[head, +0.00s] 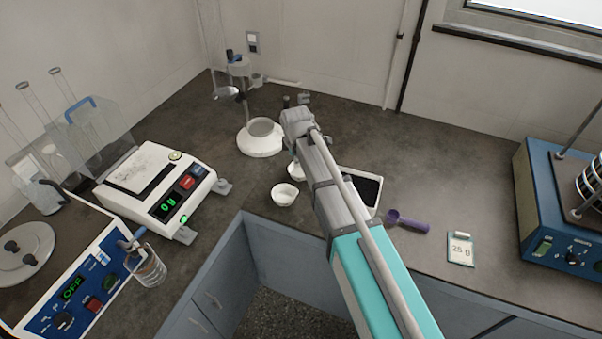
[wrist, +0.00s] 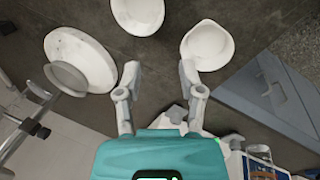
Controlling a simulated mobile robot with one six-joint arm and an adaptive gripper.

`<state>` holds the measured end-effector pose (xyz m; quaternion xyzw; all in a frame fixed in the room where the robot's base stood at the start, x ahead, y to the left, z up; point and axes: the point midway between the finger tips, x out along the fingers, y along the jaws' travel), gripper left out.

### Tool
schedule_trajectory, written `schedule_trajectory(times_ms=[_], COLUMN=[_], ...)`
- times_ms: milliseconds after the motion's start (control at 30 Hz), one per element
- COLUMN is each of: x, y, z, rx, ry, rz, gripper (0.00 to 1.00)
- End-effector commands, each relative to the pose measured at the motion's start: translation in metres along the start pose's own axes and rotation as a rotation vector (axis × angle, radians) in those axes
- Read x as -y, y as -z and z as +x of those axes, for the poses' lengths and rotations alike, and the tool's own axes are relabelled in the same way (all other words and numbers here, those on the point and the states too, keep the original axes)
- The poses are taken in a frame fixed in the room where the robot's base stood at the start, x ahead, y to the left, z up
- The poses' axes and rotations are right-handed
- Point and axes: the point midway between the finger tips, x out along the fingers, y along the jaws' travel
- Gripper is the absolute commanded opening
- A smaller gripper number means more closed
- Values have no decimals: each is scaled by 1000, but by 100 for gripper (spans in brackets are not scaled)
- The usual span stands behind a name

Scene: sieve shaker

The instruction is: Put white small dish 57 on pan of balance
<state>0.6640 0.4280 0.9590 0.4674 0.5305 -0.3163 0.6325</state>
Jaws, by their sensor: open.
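Two small white dishes stand on the counter; I can read no number on either. The nearer dish (head: 285,194) is in full view and shows in the wrist view (wrist: 207,45) with a small spout, just beyond my right fingertip. The other dish (head: 294,171) is mostly hidden behind my arm; the wrist view shows it (wrist: 138,15) at the top edge. My gripper (wrist: 159,74) is open, with only bare counter between its fingertips. The balance (head: 170,200) stands to the left, its display lit green, with a pale square pan (head: 139,170) that looks empty.
A stand with a round white base (head: 262,148) is behind the dishes. A black-filled white tray (head: 372,177), purple scoop (head: 408,222) and "25 g" card (head: 461,249) lie right of my arm. A blue device (head: 560,210) is far right. A beaker (head: 149,268) sits front left.

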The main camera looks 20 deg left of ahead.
Motion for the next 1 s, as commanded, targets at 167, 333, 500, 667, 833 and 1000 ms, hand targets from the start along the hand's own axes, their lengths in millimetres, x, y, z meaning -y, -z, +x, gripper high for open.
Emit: schedule_trajectory(times_ms=[167, 333, 500, 667, 833, 1000], x=[0, 0, 0, 0, 0, 0], y=[-1, -1, -1, -2, -2, -2], z=[16, 29, 43, 56, 69, 79], rx=[0, 0, 0, 0, 0, 1], ry=[0, 0, 0, 0, 0, 0], rz=[1, 1, 1, 2, 2, 2], gripper=[50, 50, 50, 50, 50, 50])
